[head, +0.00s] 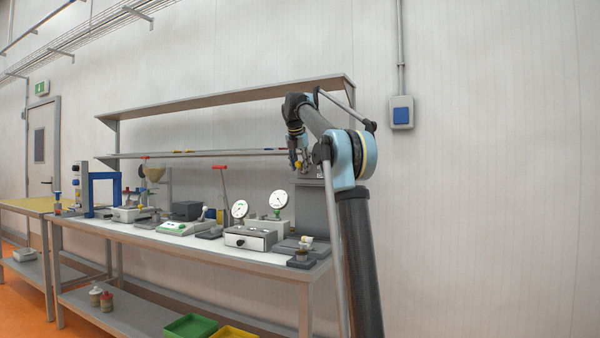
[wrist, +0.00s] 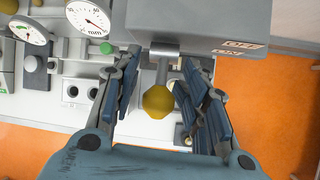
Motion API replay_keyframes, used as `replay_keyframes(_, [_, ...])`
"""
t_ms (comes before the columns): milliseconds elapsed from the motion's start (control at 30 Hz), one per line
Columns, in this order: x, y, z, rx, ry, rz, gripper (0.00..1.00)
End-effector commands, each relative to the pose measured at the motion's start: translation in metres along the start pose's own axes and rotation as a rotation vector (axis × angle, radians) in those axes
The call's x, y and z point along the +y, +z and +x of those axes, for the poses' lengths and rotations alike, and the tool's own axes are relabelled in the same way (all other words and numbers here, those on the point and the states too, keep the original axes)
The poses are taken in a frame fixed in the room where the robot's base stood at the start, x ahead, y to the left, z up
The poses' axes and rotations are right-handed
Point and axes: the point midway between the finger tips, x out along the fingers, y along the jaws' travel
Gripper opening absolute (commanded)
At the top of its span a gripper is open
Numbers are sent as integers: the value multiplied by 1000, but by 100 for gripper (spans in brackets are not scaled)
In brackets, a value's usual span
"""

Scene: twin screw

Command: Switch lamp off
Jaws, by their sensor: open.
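A grey box (wrist: 205,18) carries a short lever with a yellow faceted knob (wrist: 159,101), seen in the wrist view. Its edge shows an "OFF" label and, nearer the bottom of the picture, an "ON" label. My gripper (wrist: 157,76) is open, with one finger on each side of the lever and knob. Gaps show between the fingers and the knob. In the head view my gripper (head: 299,160) is at the right end of the bench, small and partly hidden by my arm. I cannot make out a lamp or its light.
The workbench (head: 200,246) holds dial gauges (head: 278,199), a drawer box (head: 250,238) and several other devices. A shelf rack (head: 220,95) stands above it. In the wrist view, gauges and sockets lie left of my gripper. Orange floor (wrist: 285,120) is clear to the right.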

Motion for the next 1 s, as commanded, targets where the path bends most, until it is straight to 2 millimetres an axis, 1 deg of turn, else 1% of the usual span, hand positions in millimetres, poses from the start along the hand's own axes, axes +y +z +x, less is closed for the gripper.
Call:
replay_keyframes(300, [2,1,-56,0,1,-1,40])
replay_keyframes(500, [2,2,-84,0,1,0,40])
replay_keyframes(700, [2,2,-99,0,0,0,40])
replay_keyframes(1000, [2,2,-103,0,0,0,40])
